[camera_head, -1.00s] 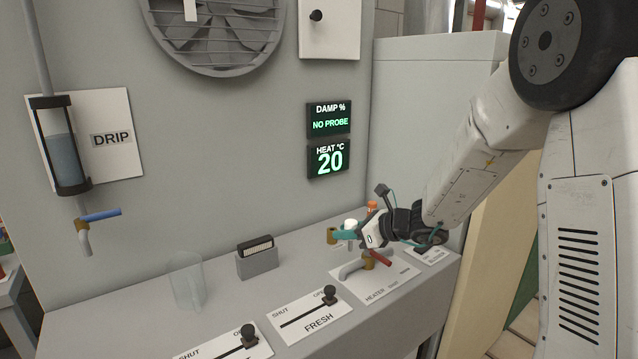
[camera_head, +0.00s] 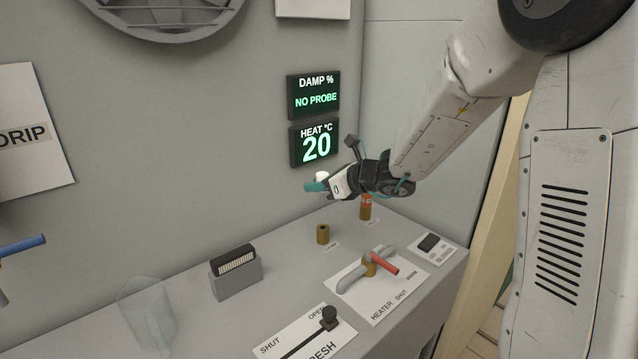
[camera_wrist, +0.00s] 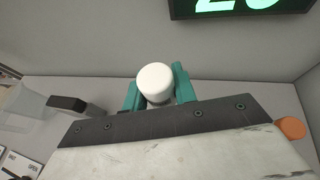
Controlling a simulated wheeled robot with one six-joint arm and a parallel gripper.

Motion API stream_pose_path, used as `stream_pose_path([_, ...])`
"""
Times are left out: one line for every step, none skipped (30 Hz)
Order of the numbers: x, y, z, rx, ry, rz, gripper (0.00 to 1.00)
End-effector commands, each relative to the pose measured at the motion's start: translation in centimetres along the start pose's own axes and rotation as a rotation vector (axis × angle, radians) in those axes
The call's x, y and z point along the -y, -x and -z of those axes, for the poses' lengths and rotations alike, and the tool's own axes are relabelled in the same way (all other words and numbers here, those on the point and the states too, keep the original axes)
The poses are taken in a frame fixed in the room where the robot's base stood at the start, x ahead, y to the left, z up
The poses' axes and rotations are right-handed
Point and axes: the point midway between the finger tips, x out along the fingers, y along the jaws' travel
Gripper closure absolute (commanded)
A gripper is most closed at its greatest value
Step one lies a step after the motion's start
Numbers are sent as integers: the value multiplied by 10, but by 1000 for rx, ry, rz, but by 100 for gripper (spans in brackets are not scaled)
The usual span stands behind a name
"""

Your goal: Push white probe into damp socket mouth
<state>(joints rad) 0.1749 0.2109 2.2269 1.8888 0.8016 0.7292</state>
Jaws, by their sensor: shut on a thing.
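My gripper (camera_head: 318,186) is shut on the white probe (camera_head: 321,176) and holds it above the counter, near the wall. In the wrist view the probe's rounded white top (camera_wrist: 155,78) sits between the teal fingers; its lower end is hidden. The damp socket seems to be the short brown cylinder with a dark mouth (camera_head: 323,234), standing on the counter below the gripper; its label is too small to read. The probe and this socket are apart. The damp display (camera_head: 315,95) reads NO PROBE.
An orange-topped piece (camera_head: 366,207) stands in a second brown socket behind the wrist. The heater valve with a red handle (camera_head: 383,263), a slider (camera_head: 328,318), a grey block (camera_head: 236,275) and a clear jug (camera_head: 148,312) are on the counter. The heat display (camera_head: 315,145) reads 20.

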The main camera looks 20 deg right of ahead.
Motion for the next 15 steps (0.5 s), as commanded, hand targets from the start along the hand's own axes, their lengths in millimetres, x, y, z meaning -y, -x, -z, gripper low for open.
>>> stream_pose_path([0,0,1,0,-1,1,95])
stream_pose_path([1,0,3,0,-1,1,95])
stream_pose_path([1,-1,5,-1,-1,1,95])
stream_pose_path([1,-2,8,-1,-2,1,95])
stream_pose_path([1,-3,10,-1,-3,1,95])
stream_pose_path([2,-4,13,-1,-3,1,95])
stream_pose_path([2,-5,16,-1,-2,1,95])
stream_pose_path([2,-6,18,-1,-3,2,95])
stream_pose_path([2,-7,22,-1,-4,2,95])
stream_pose_path([2,-8,25,-1,-3,2,95])
stream_pose_path([2,-9,28,-1,-3,2,95])
stream_pose_path([2,-11,32,-1,-4,2,95])
stream_pose_path([2,-12,34,-1,-4,3,95])
stream_pose_path([2,-13,37,-1,-4,3,95])
stream_pose_path([2,-14,40,-2,-4,3,95])
